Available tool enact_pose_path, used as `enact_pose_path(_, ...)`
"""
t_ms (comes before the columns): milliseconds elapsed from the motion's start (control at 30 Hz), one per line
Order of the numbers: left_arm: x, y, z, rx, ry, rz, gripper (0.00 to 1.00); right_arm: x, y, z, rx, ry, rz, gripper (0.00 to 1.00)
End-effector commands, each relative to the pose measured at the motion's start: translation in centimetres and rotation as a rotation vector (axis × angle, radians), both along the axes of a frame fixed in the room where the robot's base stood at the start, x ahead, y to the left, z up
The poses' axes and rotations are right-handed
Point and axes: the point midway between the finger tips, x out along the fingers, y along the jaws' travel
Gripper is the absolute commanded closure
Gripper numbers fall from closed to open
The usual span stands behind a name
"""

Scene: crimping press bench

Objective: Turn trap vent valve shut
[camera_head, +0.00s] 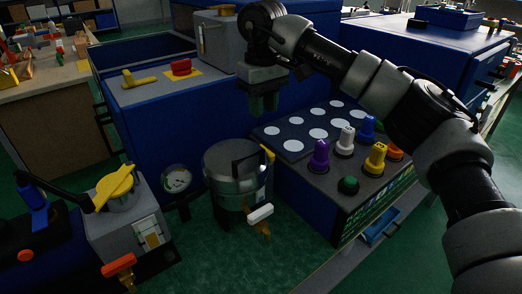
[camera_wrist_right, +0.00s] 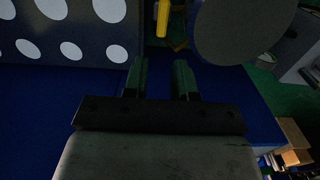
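No label shows which is the vent valve. My right gripper (camera_head: 264,108) hangs fingers-down above and behind the vessel, open and empty. In the right wrist view its fingers (camera_wrist_right: 161,66) are apart. The yellow handle (camera_wrist_right: 162,18) lies beyond them, roughly in line with the gap, not touching. My left gripper is out of view.
A panel with purple (camera_head: 318,156), white, blue and yellow knobs stands right of the vessel. A gauge (camera_head: 176,179) stands to its left. A grey unit with a yellow knob (camera_head: 114,187) and red-handled valve (camera_head: 119,265) is lower left. A blue cabinet (camera_head: 160,120) stands behind.

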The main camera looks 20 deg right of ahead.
Motion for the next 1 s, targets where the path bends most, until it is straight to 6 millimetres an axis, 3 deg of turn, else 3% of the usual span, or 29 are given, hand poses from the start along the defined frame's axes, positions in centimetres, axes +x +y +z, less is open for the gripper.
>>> enact_pose_path(533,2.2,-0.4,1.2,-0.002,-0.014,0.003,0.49,-0.1,0.1,-9.1,0.003,0.003,0.001,0.73)
enact_pose_path(700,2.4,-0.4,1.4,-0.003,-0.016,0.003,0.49,-0.1,0.1,-10.2,0.005,0.002,0.000,0.73)
enact_pose_path(1000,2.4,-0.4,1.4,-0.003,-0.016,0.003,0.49,-0.1,0.1,-10.3,0.005,0.001,0.000,0.75)
